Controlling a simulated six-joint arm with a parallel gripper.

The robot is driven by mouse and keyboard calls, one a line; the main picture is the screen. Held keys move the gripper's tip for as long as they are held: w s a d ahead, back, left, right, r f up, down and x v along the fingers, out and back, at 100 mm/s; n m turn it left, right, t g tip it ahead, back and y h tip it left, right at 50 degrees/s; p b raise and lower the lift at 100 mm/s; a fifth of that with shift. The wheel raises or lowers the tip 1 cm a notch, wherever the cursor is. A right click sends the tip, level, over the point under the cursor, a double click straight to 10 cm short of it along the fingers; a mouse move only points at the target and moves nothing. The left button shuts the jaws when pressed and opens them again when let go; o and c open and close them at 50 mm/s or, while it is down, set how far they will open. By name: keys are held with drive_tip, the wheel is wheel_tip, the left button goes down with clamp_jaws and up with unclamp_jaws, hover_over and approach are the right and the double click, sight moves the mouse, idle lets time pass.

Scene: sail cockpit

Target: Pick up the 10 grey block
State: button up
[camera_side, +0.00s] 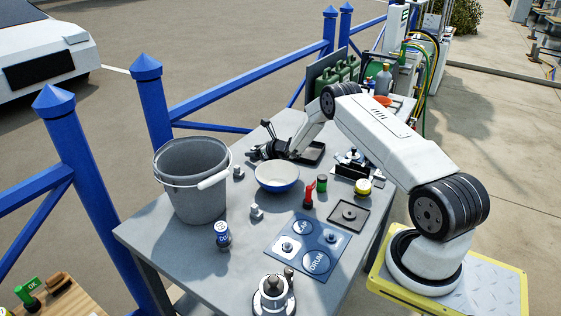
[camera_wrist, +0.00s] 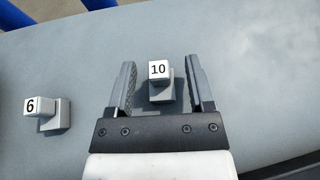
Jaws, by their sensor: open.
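The grey block marked 10 (camera_wrist: 161,90) stands on the grey table in the wrist view. It has a square base and a post with a white label on top. My gripper (camera_wrist: 160,66) is open, with one finger to the left of the block and one to the right. Gaps show on both sides, and nothing is held. In the side view my gripper (camera_side: 262,142) is low over the far part of the table. I cannot make out the 10 block there among the dark fingers.
A grey block marked 6 (camera_wrist: 48,113) stands left of my gripper. In the side view a bowl (camera_side: 277,177) stands close in front of my gripper, and a grey bucket (camera_side: 192,180) stands to its left. A blue fence (camera_side: 255,84) runs behind the table.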

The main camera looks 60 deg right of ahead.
drive_tip(key=shift+w+f, duration=0.15)
drive_tip(key=shift+w, duration=0.1)
idle(0.4)
clamp_jaws()
